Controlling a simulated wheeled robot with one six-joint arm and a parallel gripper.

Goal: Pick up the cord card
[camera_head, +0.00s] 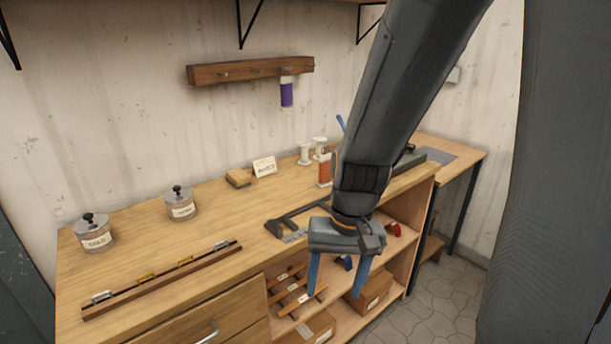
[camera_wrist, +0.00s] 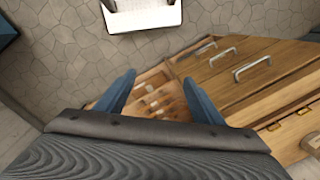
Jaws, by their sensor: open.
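A card wound with purple cord (camera_head: 287,92) hangs below the wooden peg rail (camera_head: 250,70) on the back wall. An orange-brown item with a white top (camera_head: 325,170), possibly another wound card, stands on the workbench beside my arm and is partly hidden. Which one is the cord card I cannot tell for sure. My gripper (camera_head: 337,288) is open and empty, pointing down in front of the bench's open shelves, well below and to the right of the purple card. In the wrist view its blue fingers (camera_wrist: 159,80) are spread, with neither card in sight.
Two labelled jars (camera_head: 95,233), a long wooden strip with metal clips (camera_head: 160,280), a wooden block (camera_head: 238,178), a small sign (camera_head: 264,167) and white spools (camera_head: 305,153) stand on the workbench (camera_head: 225,215). Shelves below hold boxes (camera_head: 368,292). The bench's middle is mostly clear.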

